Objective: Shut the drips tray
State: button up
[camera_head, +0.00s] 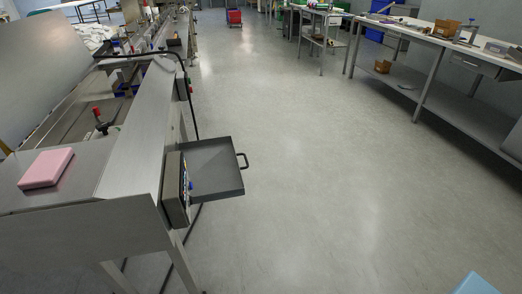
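The drips tray (212,165) is a flat, dark grey tray with a raised rim. It sticks out to the right from the side of the steel flow wrapper (145,135), so it stands open. Its dark handle (244,160) is on the outer right edge, facing the aisle. A grey control box (175,190) is on the machine's side, next to the tray's near left corner. My gripper is not in view.
A pink block (46,168) lies on the machine's near end. The grey floor (330,170) right of the tray is clear. A long workbench (430,38) stands along the right. A light blue shape (476,285) at the bottom right edge is mostly cut off.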

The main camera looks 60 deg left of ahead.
aim_at(214, 169)
jog(key=i, duration=0.8)
jog(key=u, duration=3.5)
jog(key=i, duration=1)
jog(key=u, duration=0.4)
